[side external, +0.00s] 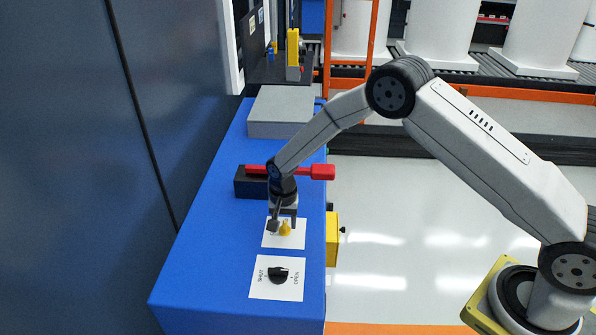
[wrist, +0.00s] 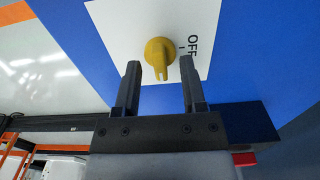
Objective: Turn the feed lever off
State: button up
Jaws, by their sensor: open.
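The yellow lever (side external: 285,228) sits on a white plate (side external: 298,240) on the blue cabinet top. In the wrist view the yellow lever (wrist: 159,54) has a round body and a narrow slotted end pointing down the picture. The word OFF with a tick mark is printed on the plate (wrist: 205,15) to its right. My gripper (side external: 282,224) is over this plate. In the wrist view my open gripper (wrist: 160,72) has one finger on each side of the lever's narrow end, with gaps visible. I cannot tell how far the fingertips are above the plate.
A black knob (side external: 279,275) on a plate marked SHUT and OPEN is nearer the camera. A red handle (side external: 320,172) on a dark block (side external: 250,183) lies just behind my gripper. A grey box (side external: 280,112) is farther back. A yellow box (side external: 332,238) projects from the cabinet's right side.

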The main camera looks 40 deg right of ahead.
jog(key=shift+f, duration=0.2)
jog(key=shift+c, duration=0.2)
grip_shut()
